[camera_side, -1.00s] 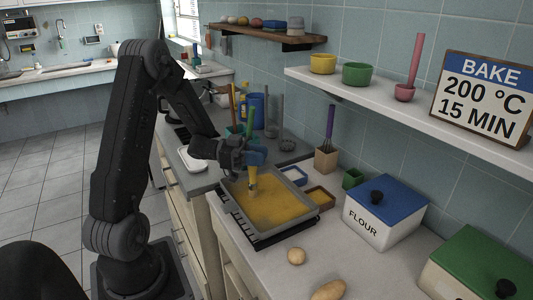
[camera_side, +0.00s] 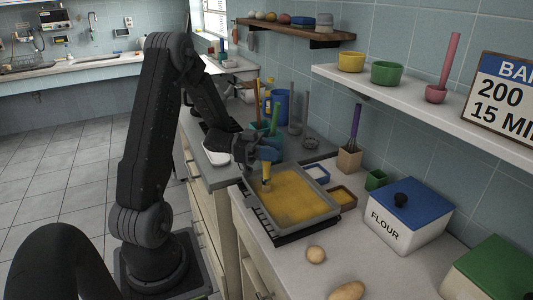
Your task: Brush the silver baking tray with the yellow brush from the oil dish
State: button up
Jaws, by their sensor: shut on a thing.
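The silver baking tray (camera_side: 318,223) lies on the counter, its floor almost wholly covered in a golden yellow layer. My gripper (camera_side: 269,153) is above the tray's left back part, shut on the yellow brush (camera_side: 266,171). The brush hangs down nearly upright, with its lower end at the tray floor near the left side. I cannot tell for sure whether it touches. Two small dishes stand just right of the tray: a blue-rimmed one (camera_side: 317,173) and a brown one (camera_side: 342,195) with yellowish contents. I cannot tell which is the oil dish.
A dark rack (camera_side: 276,234) shows under the tray's front edge. A whisk holder (camera_side: 349,160), a green cup (camera_side: 376,180) and the flour box (camera_side: 404,222) stand to the right. Potatoes (camera_side: 316,254) lie in front. A teal utensil pot (camera_side: 262,135) is behind my gripper.

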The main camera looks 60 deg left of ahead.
jog(key=shift+w, duration=6.1)
jog(key=shift+s+a, duration=1)
jog(key=shift+s, duration=6.5)
jog(key=shift+w+a, duration=0.5)
jog(key=shift+w, duration=6.95)
notch_tip(320, 180, up, 8)
jog(key=shift+s+d, duration=0.1)
jog(key=shift+s, duration=0.05)
